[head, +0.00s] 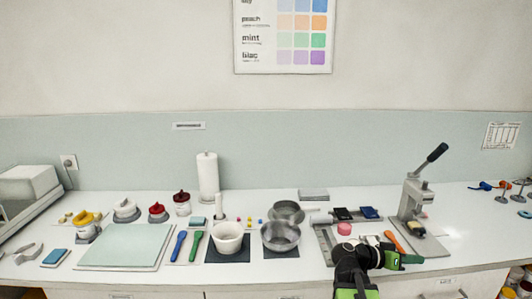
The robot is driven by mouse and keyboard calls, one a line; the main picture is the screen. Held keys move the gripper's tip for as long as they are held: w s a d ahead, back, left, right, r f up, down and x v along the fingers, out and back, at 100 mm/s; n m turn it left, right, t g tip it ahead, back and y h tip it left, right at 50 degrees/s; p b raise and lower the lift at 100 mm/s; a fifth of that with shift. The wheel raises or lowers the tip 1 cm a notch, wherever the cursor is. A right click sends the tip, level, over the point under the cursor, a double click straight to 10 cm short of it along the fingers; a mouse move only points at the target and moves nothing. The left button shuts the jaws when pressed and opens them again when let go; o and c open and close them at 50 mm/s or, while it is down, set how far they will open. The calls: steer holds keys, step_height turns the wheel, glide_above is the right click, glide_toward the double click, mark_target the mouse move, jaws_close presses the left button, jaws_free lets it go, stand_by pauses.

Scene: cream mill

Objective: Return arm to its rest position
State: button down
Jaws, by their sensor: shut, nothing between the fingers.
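My arm rises from the bottom edge in the head view, black with green parts. Its end, my gripper (409,259), points to the right just above the front of the counter (230,277). It appears shut with nothing held. The arm hides part of the counter and of the small tools behind it.
A lever press (411,205) stands close to the right of my arm. Two metal bowls (281,236) and a white mortar (228,238) stand to the left. An orange-handled tool (394,241) lies just behind my gripper. A pale green mat (125,247) lies at left.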

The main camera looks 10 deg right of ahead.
steer(key=a+f+n+y, duration=0.1)
steer(key=a+f, duration=0.1)
steer(key=a, duration=0.1)
steer(key=w+a+f+n+y+p, duration=0.1)
steer(key=a+f+y, duration=0.1)
steer(key=a+f, duration=0.1)
steer(key=a+f+n+y, duration=0.2)
steer(key=a, duration=0.2)
steer(key=shift+w+f+t+p, duration=0.3)
steer(key=shift+p, duration=0.1)
steer(key=a+f+n+y+p, duration=0.1)
steer(key=a+f+n+y, duration=0.1)
steer(key=a, duration=0.7)
steer(key=a+f+n+y, duration=0.2)
steer(key=a+y, duration=0.3)
steer(key=a, duration=0.4)
steer(key=a+f+n+y+p, duration=0.1)
steer(key=a+f+n+y, duration=0.1)
steer(key=a, duration=0.7)
steer(key=shift+s+n+y+p, duration=0.35)
steer(key=shift+n+y, duration=0.45)
steer(key=shift+n, duration=0.4)
